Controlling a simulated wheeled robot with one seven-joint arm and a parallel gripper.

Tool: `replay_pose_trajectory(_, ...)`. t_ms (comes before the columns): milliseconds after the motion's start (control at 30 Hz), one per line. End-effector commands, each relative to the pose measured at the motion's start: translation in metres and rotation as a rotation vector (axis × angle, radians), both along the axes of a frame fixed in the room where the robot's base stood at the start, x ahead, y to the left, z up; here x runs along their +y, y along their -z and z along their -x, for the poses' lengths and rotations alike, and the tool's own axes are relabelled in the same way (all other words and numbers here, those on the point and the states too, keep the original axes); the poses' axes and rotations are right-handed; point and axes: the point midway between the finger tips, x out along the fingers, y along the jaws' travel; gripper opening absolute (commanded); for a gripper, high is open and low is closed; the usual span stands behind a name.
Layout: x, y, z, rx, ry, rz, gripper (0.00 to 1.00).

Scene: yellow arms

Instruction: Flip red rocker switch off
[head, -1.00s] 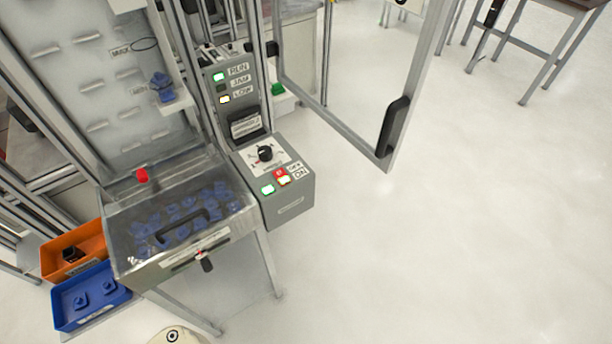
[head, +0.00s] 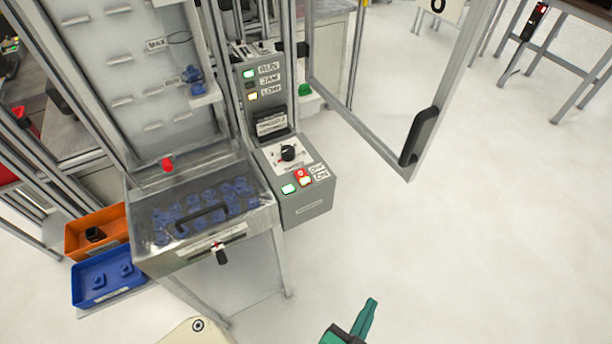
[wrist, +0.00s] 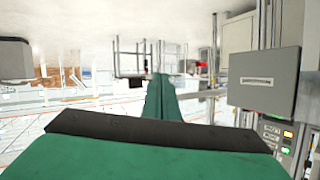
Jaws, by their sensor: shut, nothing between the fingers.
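The red rocker switch (head: 300,174) sits on the sloped top of a grey control box (head: 306,205), beside the OFF and ON labels. A lit green button (head: 288,188) and a small lit lamp (head: 305,181) are next to it. A black rotary knob (head: 288,152) is above it. My gripper (head: 370,306) is at the bottom of the head view, green, shut and empty, well below and right of the box and apart from it. In the wrist view, the green fingers (wrist: 160,95) point ahead and the grey box (wrist: 262,82) is at the right. I cannot make out the rocker there.
A clear-lidded bin of blue parts (head: 205,205) stands left of the box. Orange (head: 97,232) and blue (head: 100,275) trays are lower left. An open framed door with a black handle (head: 418,136) stands out at the right. The floor (head: 480,260) at lower right is clear.

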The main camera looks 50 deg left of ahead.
Motion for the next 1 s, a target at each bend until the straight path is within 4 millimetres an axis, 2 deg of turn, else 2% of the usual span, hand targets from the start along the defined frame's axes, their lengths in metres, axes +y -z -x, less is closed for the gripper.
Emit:
replay_pose_trajectory(33,0.013,-0.005,-0.018,-0.006,-0.045,-0.016,0.0)
replay_pose_trajectory(200,0.065,-0.024,-0.06,-0.012,-0.229,-0.062,0.0)
replay_pose_trajectory(400,0.131,-0.068,-0.09,-0.059,-0.498,-0.087,0.0)
replay_pose_trajectory(600,0.19,-0.125,-0.097,-0.154,-0.789,-0.075,0.0)
replay_pose_trajectory(700,0.21,-0.15,-0.092,-0.203,-0.91,-0.06,0.0)
replay_pose_trajectory(833,0.225,-0.171,-0.086,-0.252,-1.02,-0.039,0.0)
replay_pose_trajectory(1000,0.232,-0.182,-0.081,-0.279,-1.079,-0.029,0.0)
